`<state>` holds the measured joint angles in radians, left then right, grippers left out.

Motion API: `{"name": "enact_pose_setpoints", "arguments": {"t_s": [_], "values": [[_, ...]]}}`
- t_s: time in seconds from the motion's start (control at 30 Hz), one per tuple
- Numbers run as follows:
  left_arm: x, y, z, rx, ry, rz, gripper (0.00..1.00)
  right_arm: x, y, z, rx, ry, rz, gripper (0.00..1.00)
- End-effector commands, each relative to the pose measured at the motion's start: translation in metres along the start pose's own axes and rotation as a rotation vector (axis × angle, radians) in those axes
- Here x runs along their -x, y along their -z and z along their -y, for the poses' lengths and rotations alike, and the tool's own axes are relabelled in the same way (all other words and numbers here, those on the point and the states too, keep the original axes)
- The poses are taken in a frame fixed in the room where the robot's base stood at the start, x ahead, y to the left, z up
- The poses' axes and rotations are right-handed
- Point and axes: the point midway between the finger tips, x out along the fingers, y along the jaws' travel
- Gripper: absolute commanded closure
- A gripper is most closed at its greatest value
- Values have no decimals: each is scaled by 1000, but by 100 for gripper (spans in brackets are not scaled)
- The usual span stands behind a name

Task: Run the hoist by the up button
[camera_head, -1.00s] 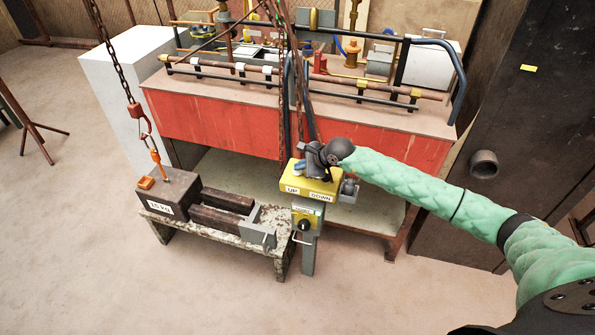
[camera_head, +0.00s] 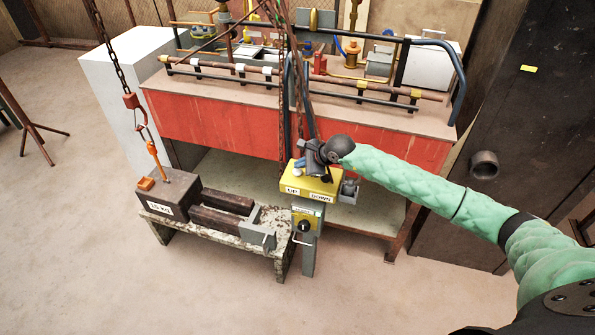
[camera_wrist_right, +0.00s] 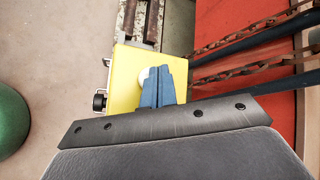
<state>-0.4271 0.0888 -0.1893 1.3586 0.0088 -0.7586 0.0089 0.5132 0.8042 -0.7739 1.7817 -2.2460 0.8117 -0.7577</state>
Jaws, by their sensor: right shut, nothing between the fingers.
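The yellow control box (camera_head: 322,187) with UP and DOWN labels stands on a grey post. A pale round button (camera_wrist_right: 146,76) on the UP side is partly hidden by the blue fingertips. My right gripper (camera_head: 299,163) is shut and empty, its fingertips over the UP side. It also shows in the right wrist view (camera_wrist_right: 160,75). I cannot tell whether the fingers touch the button. The hoist's orange hook (camera_head: 132,100) hangs on a chain at the left, linked to the orange eye of the 15 kg block (camera_head: 165,195), which rests on the bench. My left gripper is out of view.
The mottled bench (camera_head: 215,232) stands left of the post. A red-fronted workbench (camera_head: 215,125) with pipes is behind. Chains hang just behind the control box. A dark panel with a pipe stub (camera_head: 484,164) is at the right. The floor in front is free.

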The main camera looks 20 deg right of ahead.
Motion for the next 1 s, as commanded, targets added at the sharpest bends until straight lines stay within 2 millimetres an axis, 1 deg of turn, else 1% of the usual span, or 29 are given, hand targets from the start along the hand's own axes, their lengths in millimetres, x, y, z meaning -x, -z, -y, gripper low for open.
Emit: {"name": "enact_pose_setpoints", "arguments": {"t_s": [0.47,1.0], "values": [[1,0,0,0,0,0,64,4,-2,3,0,0,-1,100],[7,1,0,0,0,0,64,32,-23,24,1,1,-1,100]]}}
